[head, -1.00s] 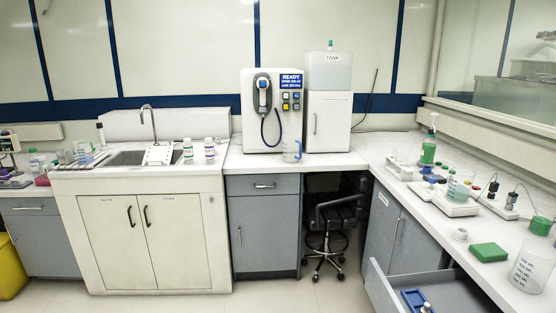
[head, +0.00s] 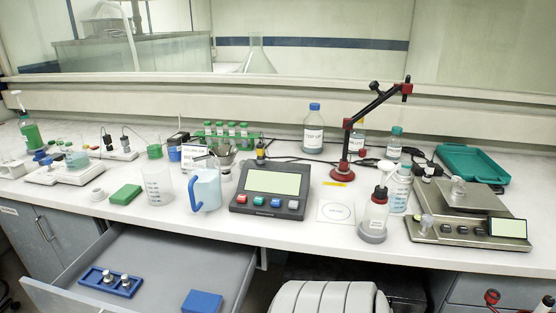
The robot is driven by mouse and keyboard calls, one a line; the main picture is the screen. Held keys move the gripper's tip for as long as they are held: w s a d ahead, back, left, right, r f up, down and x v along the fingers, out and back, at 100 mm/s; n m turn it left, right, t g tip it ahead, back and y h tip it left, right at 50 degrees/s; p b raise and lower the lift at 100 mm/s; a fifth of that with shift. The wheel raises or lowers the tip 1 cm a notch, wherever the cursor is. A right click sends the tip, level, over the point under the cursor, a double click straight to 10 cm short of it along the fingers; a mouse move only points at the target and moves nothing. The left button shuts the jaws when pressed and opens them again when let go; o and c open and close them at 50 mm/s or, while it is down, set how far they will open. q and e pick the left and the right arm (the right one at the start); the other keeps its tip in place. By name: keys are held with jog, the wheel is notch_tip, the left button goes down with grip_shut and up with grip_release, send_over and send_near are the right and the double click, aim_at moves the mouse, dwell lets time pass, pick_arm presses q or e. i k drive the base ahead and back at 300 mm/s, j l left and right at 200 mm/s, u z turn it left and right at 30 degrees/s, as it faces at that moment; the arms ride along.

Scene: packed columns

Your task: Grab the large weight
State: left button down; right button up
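In the head view, a blue holder (head: 94,277) lies in the open drawer at the lower left. Two small metal weights stand in it, a left weight (head: 108,275) and a right weight (head: 125,281). I cannot tell clearly which is larger. On the bench at the right, a metal knobbed piece that looks like a weight (head: 458,188) stands on the balance (head: 470,232). Another similar piece (head: 427,224) sits at the balance's left side. Neither of my grippers is in view.
The drawer (head: 188,257) sticks out below the bench and also holds a blue block (head: 202,301).

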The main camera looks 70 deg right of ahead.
aim_at(459, 190)
jog(key=z, duration=3.5)
